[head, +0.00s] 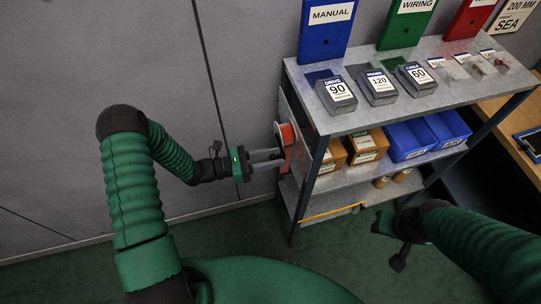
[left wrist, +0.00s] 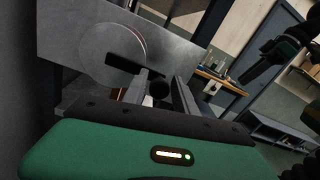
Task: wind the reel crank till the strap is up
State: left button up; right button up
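The reel (head: 286,134), with orange strap wound on it, is on a plate at the shelf's left end. In the left wrist view its grey disc (left wrist: 108,45) carries a dark crank arm (left wrist: 122,64). The dark round crank knob (left wrist: 160,91) appears between the fingers of my left gripper (head: 281,157). These fingers are apart, with visible gaps beside the knob. A little orange strap (left wrist: 118,95) shows below the disc; its lower end is not clear. My right gripper (head: 383,223) is low in front of the shelf; its fingers are not clearly visible.
The metal shelf (head: 350,120) holds grey labelled boxes on top, and blue bins (head: 405,143) and brown boxes (head: 364,145) below. A yellow-orange strip (head: 332,212) lies along its bottom. A grey wall (head: 90,60) is behind. A wooden table (head: 520,150) is at right.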

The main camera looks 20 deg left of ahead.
pick_arm(q)
jog(key=shift+d, duration=0.3)
jog(key=shift+s+r, duration=0.1)
jog(key=shift+c, duration=0.9)
jog(key=shift+w+a+f, duration=0.2)
jog(key=shift+a, duration=0.3)
grip_shut()
jog(key=shift+s+d+r, duration=0.1)
jog(key=shift+d, duration=0.1)
jog(key=shift+a, duration=0.1)
